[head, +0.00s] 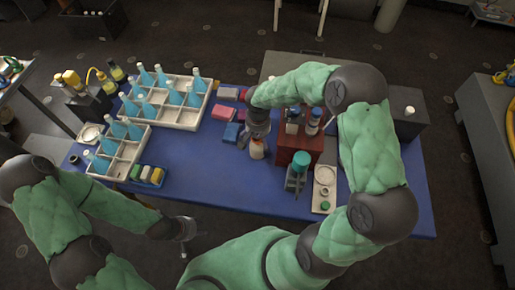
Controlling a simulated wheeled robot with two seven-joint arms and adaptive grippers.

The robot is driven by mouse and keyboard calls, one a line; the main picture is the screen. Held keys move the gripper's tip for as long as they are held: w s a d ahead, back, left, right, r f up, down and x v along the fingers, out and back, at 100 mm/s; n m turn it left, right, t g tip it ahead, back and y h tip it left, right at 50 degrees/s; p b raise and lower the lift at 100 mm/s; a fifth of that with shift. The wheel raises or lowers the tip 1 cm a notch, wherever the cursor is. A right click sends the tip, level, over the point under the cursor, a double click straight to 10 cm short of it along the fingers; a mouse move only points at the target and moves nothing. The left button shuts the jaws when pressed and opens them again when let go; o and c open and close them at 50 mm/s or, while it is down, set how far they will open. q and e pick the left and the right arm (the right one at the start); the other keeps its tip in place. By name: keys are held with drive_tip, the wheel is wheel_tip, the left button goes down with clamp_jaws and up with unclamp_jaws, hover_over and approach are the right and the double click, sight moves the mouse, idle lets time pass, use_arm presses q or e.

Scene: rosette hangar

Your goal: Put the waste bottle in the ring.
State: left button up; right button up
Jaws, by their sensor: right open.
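A small white bottle with an orange mark (257,149) stands on the blue table mat; it may be the waste bottle. My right gripper (256,137) is open, pointing down at this bottle's top, and hides part of it. I cannot tell whether they touch. A grey stand (295,182) with a teal-topped piece (301,160) stands to the right. A white tray (325,174) beside it holds a round dish, a small dark ring-like piece (324,191) and a green cap. I cannot tell which part is the task's ring. My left gripper (185,236) is by the table's front edge, away from the bottle.
A red block rack (299,150) with small bottles stands right of my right gripper. White divided trays (184,117) with several blue flasks fill the left side. Red and blue boxes (223,112) lie left of the gripper. The front middle of the mat (215,180) is clear.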

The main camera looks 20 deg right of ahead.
drive_tip(key=f, duration=0.2)
drive_tip(key=f+b, duration=0.1)
drive_tip(key=shift+w+f, duration=0.25)
drive_tip(key=shift+f, duration=0.05)
drive_tip(key=c, duration=1.4)
drive_tip(key=shift+r+p, duration=0.3)
drive_tip(key=shift+r, duration=0.25)
drive_tip(key=shift+c, duration=0.2)
wheel_tip(320, 180, up, 2)
drive_tip(key=shift+r+p, duration=0.15)
drive_tip(key=shift+p, duration=0.4)
drive_tip(key=s+a+r+p, duration=0.4)
drive_tip(key=s+a+r, duration=0.2)
drive_tip(key=s+r, duration=0.55)
drive_tip(key=n, duration=0.5)
approach(258, 140)
drive_tip(key=a, duration=0.1)
drive_tip(key=a+f, duration=0.1)
drive_tip(key=a, duration=0.1)
drive_tip(key=a+f, duration=0.1)
drive_tip(key=shift+s+a+f, duration=0.1)
drive_tip(key=shift+a+f, duration=0.1)
drive_tip(key=shift+f, duration=0.05)
